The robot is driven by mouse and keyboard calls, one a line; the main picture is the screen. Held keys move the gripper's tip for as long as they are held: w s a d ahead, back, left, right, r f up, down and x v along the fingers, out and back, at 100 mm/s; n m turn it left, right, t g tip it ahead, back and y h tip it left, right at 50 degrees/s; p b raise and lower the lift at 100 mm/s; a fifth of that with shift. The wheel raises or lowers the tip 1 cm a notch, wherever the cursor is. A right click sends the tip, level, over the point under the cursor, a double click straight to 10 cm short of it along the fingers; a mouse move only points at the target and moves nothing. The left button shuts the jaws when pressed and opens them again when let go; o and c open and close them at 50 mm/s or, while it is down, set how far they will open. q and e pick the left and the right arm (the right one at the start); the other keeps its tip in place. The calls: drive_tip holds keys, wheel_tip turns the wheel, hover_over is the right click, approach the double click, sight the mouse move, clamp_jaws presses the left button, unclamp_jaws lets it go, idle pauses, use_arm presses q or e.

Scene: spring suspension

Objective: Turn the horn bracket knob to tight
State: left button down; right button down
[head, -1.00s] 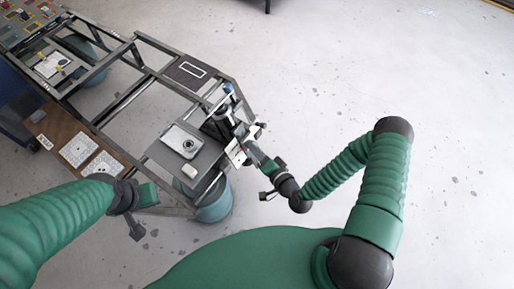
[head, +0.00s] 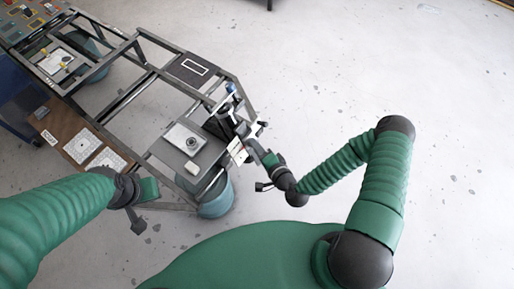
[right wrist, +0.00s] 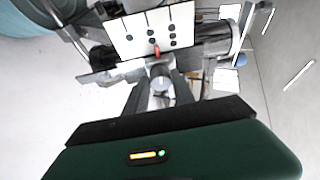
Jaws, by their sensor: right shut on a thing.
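A white plate (right wrist: 155,30) with several black dots and a small red pointer (right wrist: 157,50) stands just beyond my right fingers in the right wrist view. The plate also shows edge-on at the frame's near right corner in the head view (head: 237,150). My right gripper (right wrist: 160,90) is shut on a small pale grey knob (right wrist: 161,83) below the plate. The fingers hide the knob's sides. In the head view my right gripper (head: 252,146) is at the same corner. My left gripper (head: 139,204) hangs left of the frame's near end, apart from the plate; its jaws are unclear.
A dark metal frame (head: 148,80) runs to the upper left. A grey panel with a white device (head: 185,138) lies near the corner. A blue-grey drum (head: 216,197) stands below. A brown board with white sheets (head: 82,146) lies at left. The floor at right is clear.

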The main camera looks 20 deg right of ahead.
drive_tip(key=c, duration=1.5)
unclamp_jaws()
drive_tip(key=shift+d+f, duration=0.2)
drive_tip(key=shift+d, duration=0.05)
drive_tip(key=o, duration=0.4)
drive_tip(key=shift+w+f, duration=0.1)
drive_tip(key=shift+w, duration=0.1)
use_arm(q)
drive_tip(key=r+p, duration=0.4)
drive_tip(key=p, duration=0.1)
drive_tip(key=shift+w+d+r, duration=0.2)
drive_tip(key=shift+r, duration=0.2)
use_arm(e)
drive_tip(key=shift+o, duration=0.2)
drive_tip(key=v, duration=1.6)
drive_tip(key=shift+s+d, duration=0.2)
drive_tip(key=shift+s, duration=0.15)
